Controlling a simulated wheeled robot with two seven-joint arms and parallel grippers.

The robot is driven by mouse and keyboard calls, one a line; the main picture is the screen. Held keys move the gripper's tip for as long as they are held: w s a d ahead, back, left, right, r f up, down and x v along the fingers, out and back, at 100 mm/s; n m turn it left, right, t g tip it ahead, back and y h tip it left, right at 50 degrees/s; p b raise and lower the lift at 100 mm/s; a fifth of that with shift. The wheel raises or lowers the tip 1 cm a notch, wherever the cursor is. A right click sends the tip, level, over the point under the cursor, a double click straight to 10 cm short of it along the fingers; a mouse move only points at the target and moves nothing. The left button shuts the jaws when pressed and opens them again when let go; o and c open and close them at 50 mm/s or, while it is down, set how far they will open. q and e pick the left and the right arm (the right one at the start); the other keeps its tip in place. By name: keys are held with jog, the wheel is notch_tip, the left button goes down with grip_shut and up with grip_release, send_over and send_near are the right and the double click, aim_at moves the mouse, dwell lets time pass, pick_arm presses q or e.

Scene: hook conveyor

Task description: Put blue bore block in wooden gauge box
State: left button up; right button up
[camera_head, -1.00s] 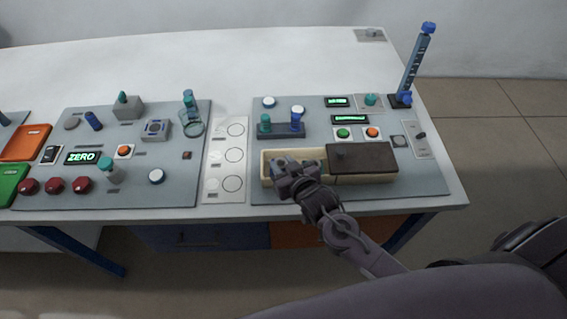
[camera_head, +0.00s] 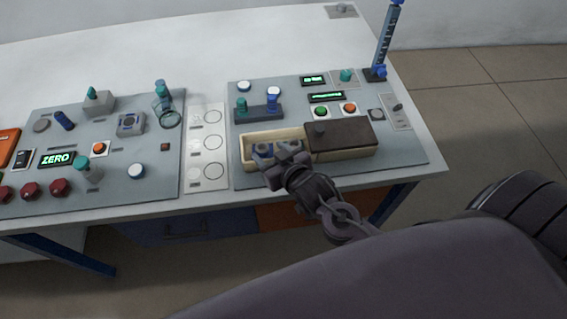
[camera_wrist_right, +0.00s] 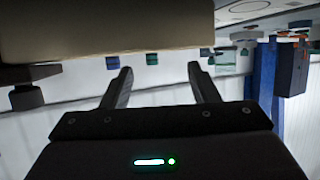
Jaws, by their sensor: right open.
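The wooden gauge box (camera_head: 247,161) sits at the front of the right panel. Its left part is open, and a dark lid (camera_head: 345,139) covers its right part. A blue block with a round bore (camera_head: 262,150) shows inside the open part, partly hidden by my gripper. My right gripper (camera_head: 287,155) is at the box's front edge, beside the block. In the right wrist view its two fingers (camera_wrist_right: 161,85) are apart with nothing between them, and a beige surface, apparently the box's wall (camera_wrist_right: 100,28), fills the top. My left gripper is out of view.
Behind the box stands a dark rack (camera_head: 259,114) with teal and blue pegs. A white strip with circles (camera_head: 206,145) is left of the box. A similar grey-blue bored block (camera_head: 130,122) is on the left panel.

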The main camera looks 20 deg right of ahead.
jog(key=v, duration=0.7)
jog(key=shift+s+r+b, duration=0.2)
jog(key=shift+s+b, duration=0.05)
jog(key=shift+b, duration=0.15)
jog(key=shift+d+f, duration=0.1)
